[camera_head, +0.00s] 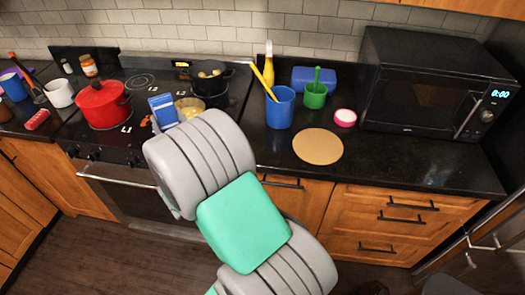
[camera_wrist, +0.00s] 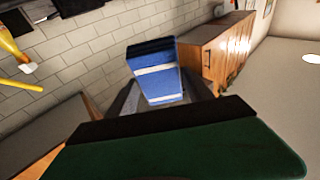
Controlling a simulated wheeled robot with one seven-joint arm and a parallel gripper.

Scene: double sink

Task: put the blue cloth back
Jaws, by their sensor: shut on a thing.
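The blue cloth (camera_head: 162,110) has white stripes and shows above the stove's right part, just beyond my arm in the head view. In the wrist view the cloth (camera_wrist: 155,84) stands up from between the dark fingers of my gripper (camera_wrist: 150,103). My gripper is shut on it. In the head view my arm hides the gripper and the lower part of the cloth. The cloth appears held up, but how far it is above the stove I cannot tell.
A yellowish bowl (camera_head: 188,107) sits beside the cloth, with a black pot (camera_head: 208,80) behind. A red pot (camera_head: 102,106) stands left. A blue cup (camera_head: 280,108), green cup (camera_head: 315,95), round board (camera_head: 318,147) and microwave (camera_head: 425,84) are right. Counter right of the board is clear.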

